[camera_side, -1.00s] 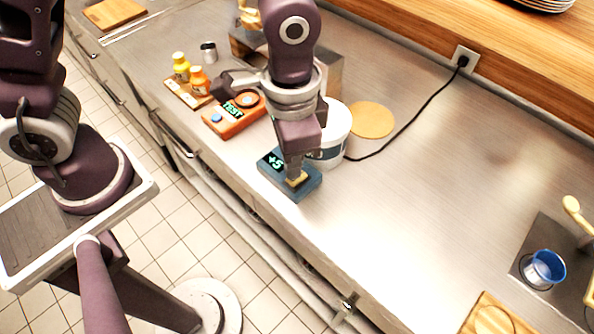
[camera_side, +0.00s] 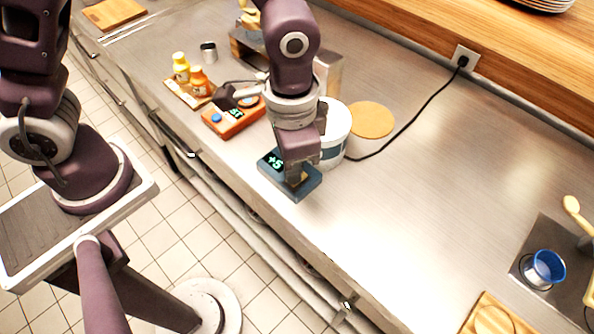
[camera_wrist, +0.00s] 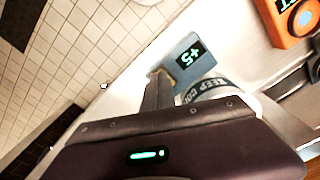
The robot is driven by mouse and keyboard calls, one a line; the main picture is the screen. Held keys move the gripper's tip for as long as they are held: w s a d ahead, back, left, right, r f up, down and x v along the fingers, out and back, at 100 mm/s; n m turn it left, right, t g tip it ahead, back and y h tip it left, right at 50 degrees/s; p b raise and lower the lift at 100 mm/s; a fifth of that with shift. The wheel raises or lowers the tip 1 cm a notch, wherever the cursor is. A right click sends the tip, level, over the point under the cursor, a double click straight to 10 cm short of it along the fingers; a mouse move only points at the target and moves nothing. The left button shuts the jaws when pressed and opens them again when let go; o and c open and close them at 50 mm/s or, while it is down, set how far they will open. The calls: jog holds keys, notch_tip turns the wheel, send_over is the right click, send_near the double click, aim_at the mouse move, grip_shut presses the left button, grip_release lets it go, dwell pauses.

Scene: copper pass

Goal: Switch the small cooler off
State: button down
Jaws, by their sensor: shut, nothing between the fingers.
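The small cooler is a white tub (camera_side: 334,135) with a blue-grey control box (camera_side: 308,187) in front of it. The box's lit display (camera_side: 275,162) reads +5, and its raised yellowish part is mostly hidden by my fingers. In the wrist view the same box (camera_wrist: 170,52) shows its display lit, and the tub's band (camera_wrist: 205,85) carries partly visible lettering. My gripper (camera_side: 293,180) is shut and empty, its fingertips down at the right part of the box top. In the wrist view the fingertips (camera_wrist: 160,76) overlap the box's near edge; I cannot tell whether they touch it.
An orange device (camera_side: 232,122) with a display, a blue button and a dial stands to the left. Beyond it is a board (camera_side: 185,92) with two yellow-orange bottles.

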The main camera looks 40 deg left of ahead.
jog(key=shift+f, duration=0.15)
jog(key=shift+r, duration=3.5)
jog(key=s+a+r+n+t, duration=0.2)
jog(key=s+a+r, duration=0.3)
jog(key=a, duration=0.3)
jog(key=s+a+r+n+t, duration=0.3)
jog(key=s+a+r+n, duration=0.1)
jog(key=a, duration=0.4)
notch_tip(320, 180, up, 2)
jog(key=shift+s+r+t, duration=0.25)
jog(key=shift+s+t, duration=0.05)
jog(key=shift+s, duration=0.2)
